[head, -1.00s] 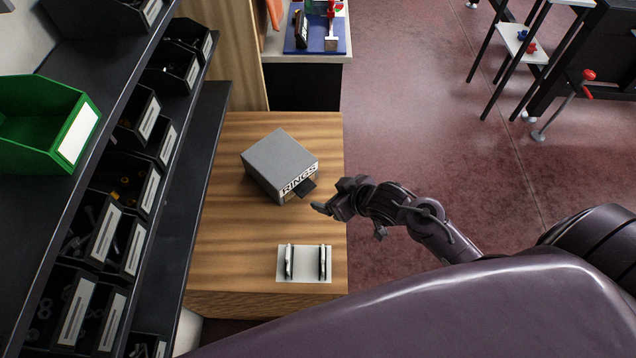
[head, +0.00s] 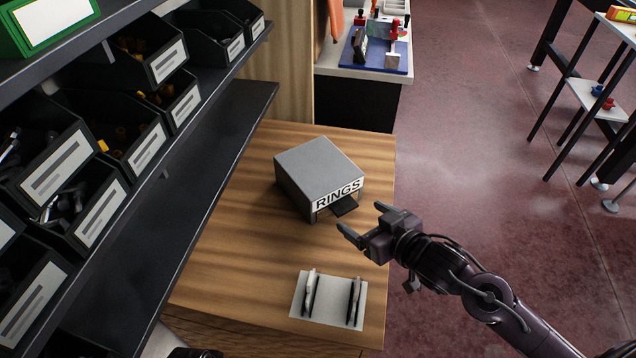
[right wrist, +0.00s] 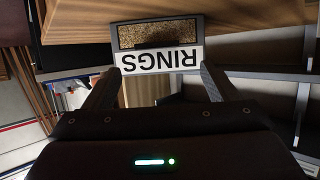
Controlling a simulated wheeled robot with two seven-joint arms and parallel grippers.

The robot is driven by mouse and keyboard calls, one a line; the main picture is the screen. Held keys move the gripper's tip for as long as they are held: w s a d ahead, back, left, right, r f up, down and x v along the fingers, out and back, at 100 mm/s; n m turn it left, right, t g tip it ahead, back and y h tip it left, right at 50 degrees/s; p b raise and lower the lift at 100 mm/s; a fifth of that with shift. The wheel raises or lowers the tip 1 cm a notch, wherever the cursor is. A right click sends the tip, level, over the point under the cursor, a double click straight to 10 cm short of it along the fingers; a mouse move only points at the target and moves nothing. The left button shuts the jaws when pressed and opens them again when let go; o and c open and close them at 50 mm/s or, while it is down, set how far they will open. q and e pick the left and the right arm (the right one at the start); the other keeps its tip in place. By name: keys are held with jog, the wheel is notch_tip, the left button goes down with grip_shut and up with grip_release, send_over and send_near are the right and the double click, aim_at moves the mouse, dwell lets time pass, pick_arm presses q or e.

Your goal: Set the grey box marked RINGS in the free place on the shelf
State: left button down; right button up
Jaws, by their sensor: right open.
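The grey box (head: 316,168) marked RINGS sits on the wooden table top, its label facing the front right. A dark tab (head: 345,206) sticks out below the label. My right gripper (head: 363,220) is open and empty, just in front of the labelled face and apart from it. In the right wrist view the label (right wrist: 158,58) appears upside down, ahead of and between the two open fingers (right wrist: 160,88). The dark shelf unit stands at the left; its lower board (head: 205,195) is bare along the visible length.
Black bins (head: 60,180) with white labels fill the shelf level above, and a green bin (head: 45,22) stands higher. A pale plate (head: 328,299) with two upright dark pieces lies near the table's front. A wooden panel (head: 285,85) rises behind.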

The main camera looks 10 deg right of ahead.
aim_at(349, 211)
jog(key=shift+w+a+f, duration=0.2)
jog(key=shift+w+f, duration=0.1)
jog(key=shift+w, duration=0.25)
jog(key=w+f, duration=0.1)
jog(key=w+a+f+b, duration=0.1)
jog(key=w, duration=0.1)
jog(key=shift+w+f, duration=0.15)
jog(key=shift+f, duration=0.2)
pick_arm(q)
jog(key=r, duration=0.5)
jog(key=shift+s+d+r, duration=0.25)
jog(key=shift+r, duration=0.05)
pick_arm(e)
jog(key=shift+w+a+f, duration=0.1)
jog(key=shift+w+a, duration=0.05)
jog(key=shift+w, duration=0.15)
jog(key=c, duration=1.4)
jog(key=shift+c, duration=1)
jog(key=shift+r, duration=0.2)
